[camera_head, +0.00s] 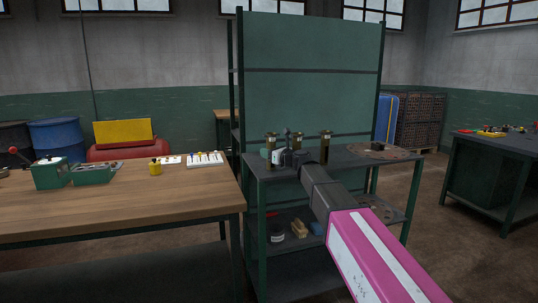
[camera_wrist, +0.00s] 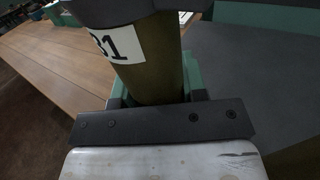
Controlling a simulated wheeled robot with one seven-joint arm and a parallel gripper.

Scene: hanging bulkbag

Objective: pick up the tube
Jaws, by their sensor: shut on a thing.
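Several olive-brown tubes with dark caps stand on the dark top of the green metal rack in the head view: a left tube (camera_head: 271,140), a middle tube (camera_head: 297,140) and a right tube (camera_head: 326,146). My gripper (camera_head: 279,156) is at the left tube, low on the rack top. In the wrist view, my gripper is shut on a tube (camera_wrist: 155,65) with a white label whose visible digits read "31". The tube passes upright between green parts beside the dark bracket. Its lower end is hidden.
A wooden workbench (camera_head: 110,208) stands on the left with a yellow-capped item (camera_head: 155,167) and small green machines. A round rusty plate (camera_head: 378,151) lies on the rack top at right. A tall green back panel (camera_head: 310,45) rises behind the tubes.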

